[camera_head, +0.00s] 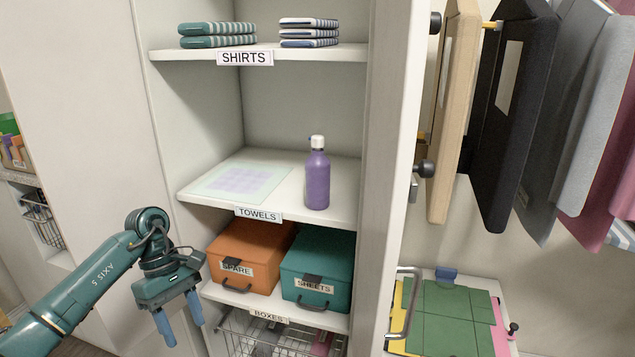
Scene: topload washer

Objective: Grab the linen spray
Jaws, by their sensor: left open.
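The linen spray (317,180) looks like a purple bottle with a white cap. It stands upright on the shelf labelled TOWELS (283,206), right of the middle. My left gripper (184,328) is open and empty, with its blue fingers pointing down. It is in front of the cabinet at the lower left, below and to the left of the bottle, well apart from it. My right gripper does not show.
A flat patterned mat (238,182) lies left of the bottle. Below stand an orange box (250,250) and a teal box (318,262). Folded shirts (218,34) lie on the upper shelf. An open door edge (392,180) and hanging clothes (510,110) are at the right.

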